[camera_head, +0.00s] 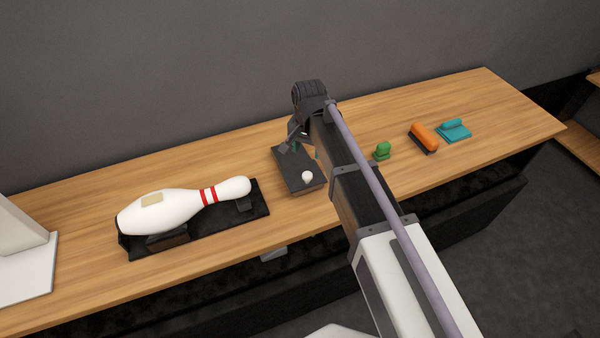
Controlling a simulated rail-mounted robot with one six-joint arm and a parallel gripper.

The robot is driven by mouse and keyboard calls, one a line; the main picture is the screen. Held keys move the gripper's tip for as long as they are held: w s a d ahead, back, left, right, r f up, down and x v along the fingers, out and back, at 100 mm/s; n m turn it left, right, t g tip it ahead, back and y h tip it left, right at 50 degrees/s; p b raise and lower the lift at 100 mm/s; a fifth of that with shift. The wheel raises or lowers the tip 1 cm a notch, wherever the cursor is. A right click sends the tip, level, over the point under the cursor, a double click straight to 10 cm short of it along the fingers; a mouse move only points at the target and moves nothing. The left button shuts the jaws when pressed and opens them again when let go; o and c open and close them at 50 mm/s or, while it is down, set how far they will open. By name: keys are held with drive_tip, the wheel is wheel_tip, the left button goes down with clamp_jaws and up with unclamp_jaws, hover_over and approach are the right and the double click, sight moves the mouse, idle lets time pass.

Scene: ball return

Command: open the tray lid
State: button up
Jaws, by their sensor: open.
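A dark, low tray with a flat lid (294,170) sits near the middle of the wooden table. A small white round knob (307,176) stands on its near end. The lid looks closed. My gripper (288,146) is over the far end of the tray, beyond the knob. It is small and partly hidden by my wrist, and it is open, with nothing seen in it. I cannot tell whether it touches the tray. My arm covers the table just right of the tray.
A bowling pin (175,212) lies on a black stand (258,208) to the left. To the right are a green item (382,151), an orange roller-like item (424,136) and a teal item (454,130). A white object (25,265) stands at far left. The table's right end (515,120) is clear.

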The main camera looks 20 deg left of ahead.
sight(307, 174)
wheel_tip(307, 174, down, 11)
drive_tip(key=b, duration=1.1)
drive_tip(key=shift+r, duration=0.1)
clamp_jaws()
drive_tip(key=shift+w, duration=0.1)
